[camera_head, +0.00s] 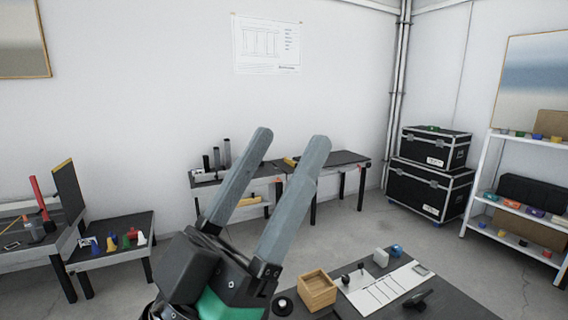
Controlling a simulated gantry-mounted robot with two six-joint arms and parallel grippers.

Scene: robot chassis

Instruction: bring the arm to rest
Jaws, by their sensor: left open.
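My left gripper (292,140) is large in the middle of the head view, close to the camera. Its two grey fingers point up and to the right, apart from each other, with nothing between them. It is held up in the air, and its fingers cover part of the workbench behind. My right gripper does not show in this view.
A dark table (440,300) at the lower right bears a wooden box (317,291) and a white sheet (376,290). Workbenches (345,158) stand along the back wall, a low table (110,252) at the left. Black cases (428,190) and a shelf (480,185) stand at the right.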

